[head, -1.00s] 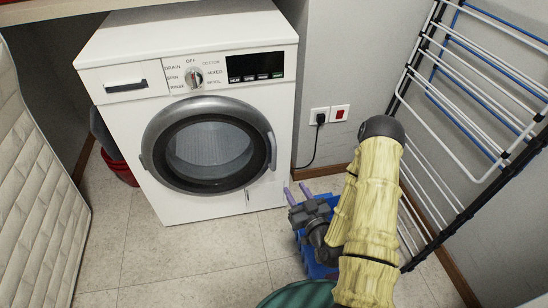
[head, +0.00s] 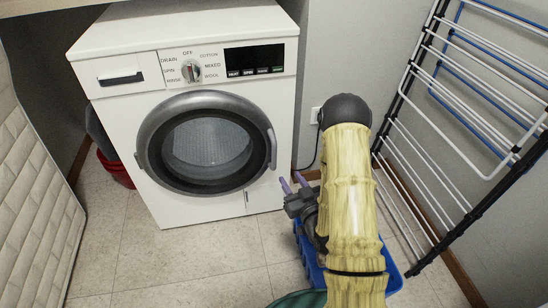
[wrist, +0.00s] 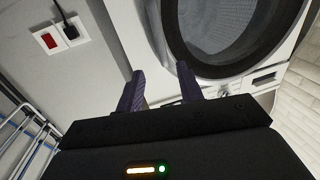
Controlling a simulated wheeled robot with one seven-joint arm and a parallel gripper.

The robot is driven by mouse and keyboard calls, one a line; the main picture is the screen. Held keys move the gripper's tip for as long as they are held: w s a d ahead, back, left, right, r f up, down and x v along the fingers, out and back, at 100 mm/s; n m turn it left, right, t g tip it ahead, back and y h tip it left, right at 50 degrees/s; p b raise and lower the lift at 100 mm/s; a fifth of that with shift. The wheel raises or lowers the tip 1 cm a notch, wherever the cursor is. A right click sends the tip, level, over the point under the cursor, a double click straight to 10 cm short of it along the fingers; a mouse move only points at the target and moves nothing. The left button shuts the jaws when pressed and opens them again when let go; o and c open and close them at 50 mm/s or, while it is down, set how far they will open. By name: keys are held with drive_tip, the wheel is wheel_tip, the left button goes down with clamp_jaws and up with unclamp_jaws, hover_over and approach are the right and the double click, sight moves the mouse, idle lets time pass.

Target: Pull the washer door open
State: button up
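The white washer (head: 120,130) stands at the back, its round grey-rimmed door (head: 146,150) shut. The door handle (head: 271,149) is a light vertical bar on the right side of the rim. My gripper (head: 293,183) is low and to the right of the handle, apart from it. In the wrist view, the two purple fingers of my gripper (wrist: 160,88) are spread with nothing between them. The washer door (wrist: 180,50) shows above and to the right of the fingers in that view. The handle is hard to make out there.
A drying rack (head: 440,130) leans along the right wall. A blue basket (head: 394,280) lies on the floor under my arm. A red bucket (head: 118,170) is left of the washer, and a quilted white panel (head: 35,190) stands at far left.

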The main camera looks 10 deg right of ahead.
sight(275, 155)
drive_tip(key=w+a+b, duration=0.1)
drive_tip(key=w+b, duration=0.1)
drive_tip(key=w, duration=0.2)
drive_tip(key=w+b, duration=0.3)
drive_tip(key=w, duration=0.2)
drive_tip(key=w+a+b, duration=0.1)
drive_tip(key=w+b, duration=0.2)
drive_tip(key=w, duration=0.1)
drive_tip(key=shift+w+a, duration=0.25)
drive_tip(key=shift+a, duration=0.1)
clamp_jaws()
